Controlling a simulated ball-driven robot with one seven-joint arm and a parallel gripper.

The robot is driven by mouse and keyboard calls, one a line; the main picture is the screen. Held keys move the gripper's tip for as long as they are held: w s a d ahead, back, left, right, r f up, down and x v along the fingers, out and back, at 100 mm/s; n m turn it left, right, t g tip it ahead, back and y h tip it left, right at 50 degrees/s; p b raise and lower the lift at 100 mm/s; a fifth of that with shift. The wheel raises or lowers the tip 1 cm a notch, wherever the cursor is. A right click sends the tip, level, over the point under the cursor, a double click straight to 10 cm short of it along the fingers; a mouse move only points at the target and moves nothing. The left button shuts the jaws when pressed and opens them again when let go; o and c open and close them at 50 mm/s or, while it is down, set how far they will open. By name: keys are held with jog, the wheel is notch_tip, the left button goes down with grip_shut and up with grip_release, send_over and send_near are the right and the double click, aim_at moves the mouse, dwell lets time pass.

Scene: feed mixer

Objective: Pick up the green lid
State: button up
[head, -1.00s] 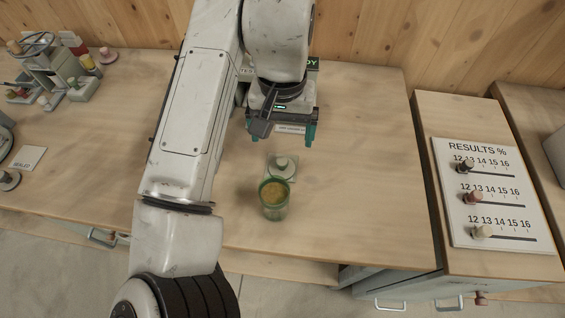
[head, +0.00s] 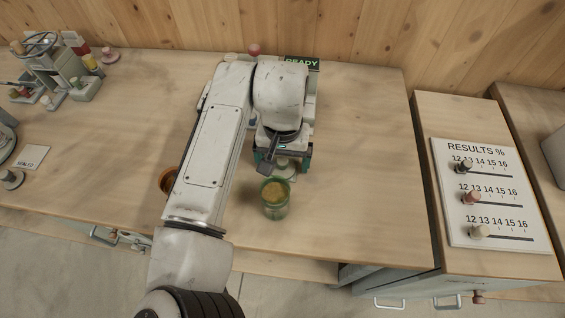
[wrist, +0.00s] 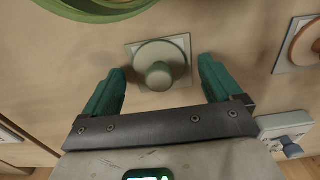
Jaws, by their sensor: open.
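The green lid (wrist: 160,66) is a pale green disc with a round knob, lying on a small pale square plate (wrist: 133,52) on the bench in the wrist view. In the head view the lid (head: 284,168) is partly hidden by my gripper. My gripper (wrist: 161,80) is open and empty, with one teal finger on each side of the lid's knob, a little short of its centre in the picture. In the head view my gripper (head: 281,165) is low over the lid, just behind the green jar (head: 275,200). I cannot tell the exact height of the fingertips.
The green jar, holding yellowish feed, stands close in front of the lid. An orange round item on a plate (wrist: 300,44) lies to the right in the wrist view. An orange-brown bowl (head: 168,180) is beside my arm. The bench right of my gripper is clear.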

jog(key=c, duration=1.1)
jog(key=shift+r, duration=0.1)
